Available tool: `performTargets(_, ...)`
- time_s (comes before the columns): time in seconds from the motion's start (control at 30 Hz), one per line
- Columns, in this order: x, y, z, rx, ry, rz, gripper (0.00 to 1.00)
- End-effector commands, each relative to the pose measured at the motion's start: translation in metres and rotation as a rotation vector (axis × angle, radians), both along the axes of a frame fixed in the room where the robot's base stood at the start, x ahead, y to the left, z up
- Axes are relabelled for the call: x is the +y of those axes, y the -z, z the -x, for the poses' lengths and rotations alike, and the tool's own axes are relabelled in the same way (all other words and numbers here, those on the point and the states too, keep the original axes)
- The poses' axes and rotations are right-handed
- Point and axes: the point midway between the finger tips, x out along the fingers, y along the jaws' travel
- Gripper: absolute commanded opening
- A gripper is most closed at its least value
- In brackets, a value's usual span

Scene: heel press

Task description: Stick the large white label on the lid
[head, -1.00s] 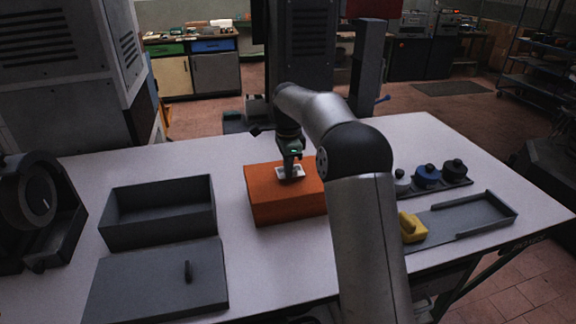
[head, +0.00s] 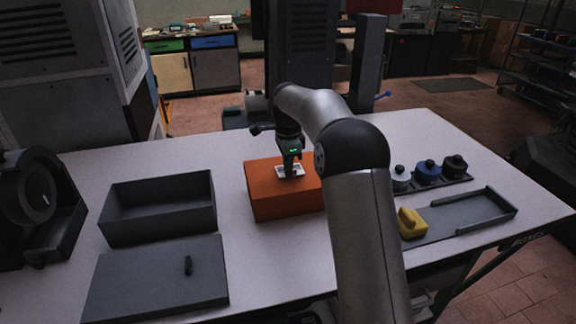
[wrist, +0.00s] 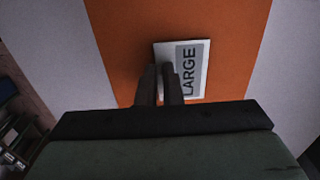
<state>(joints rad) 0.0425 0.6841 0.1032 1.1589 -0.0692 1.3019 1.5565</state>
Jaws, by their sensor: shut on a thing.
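The white label (wrist: 197,72), with a grey panel reading LARGE, is over the top of the orange box (wrist: 115,40) in the wrist view. In the head view the label (head: 284,171) shows small and pale on the orange box (head: 290,204), near the middle of its top. My gripper (head: 290,173) points down there, shut on the label. In the wrist view my gripper's fingers (wrist: 160,98) cover the label's left edge. The label looks flat and close to the orange top; I cannot tell whether it touches.
An open grey box (head: 158,235) and a flat grey panel (head: 140,285) with a knob lie at left. At right are a yellow block (head: 411,223), a grey tray (head: 480,210) and round-knobbed pieces, white (head: 400,180), blue (head: 428,173) and black (head: 455,167). White table (head: 235,250) is bare between.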

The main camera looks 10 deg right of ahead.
Motion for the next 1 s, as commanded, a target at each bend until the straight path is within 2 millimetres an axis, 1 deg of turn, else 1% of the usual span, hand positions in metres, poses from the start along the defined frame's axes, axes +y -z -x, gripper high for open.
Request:
performTargets(0.47,0.0004,0.0005,-0.0001,0.000,-0.001,-0.001,0.00)
performTargets(1.0,0.0005,0.0065,-0.0001,0.000,-0.001,-0.001,0.00)
